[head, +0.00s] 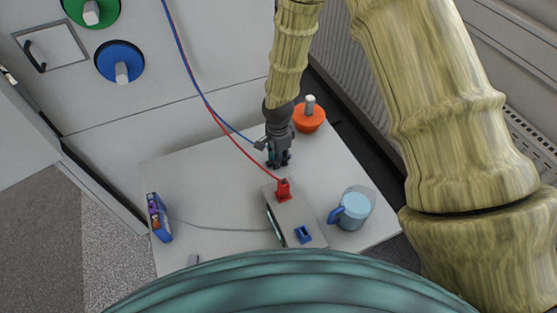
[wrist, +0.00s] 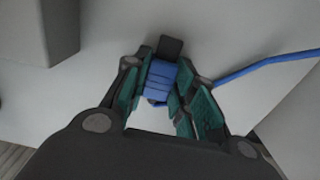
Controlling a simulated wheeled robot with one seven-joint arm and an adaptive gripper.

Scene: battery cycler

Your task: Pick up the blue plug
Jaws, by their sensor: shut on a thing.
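My gripper (head: 279,157) points down over the white table in the head view. In the wrist view my gripper (wrist: 160,92) has its fingers shut on the blue plug (wrist: 158,80), which sits between the green pads. A blue cable (wrist: 268,62) runs off to the right there. In the head view the blue cable (head: 226,123) comes down from the upper left to the gripper, and the fingers mostly hide the plug. I cannot tell whether the plug touches the table.
A grey box (head: 294,213) in front of the gripper bears a red plug (head: 283,190) with a red cable and a blue socket (head: 304,234). A mug (head: 354,208) stands right of it. An orange knobbed object (head: 309,117) is behind.

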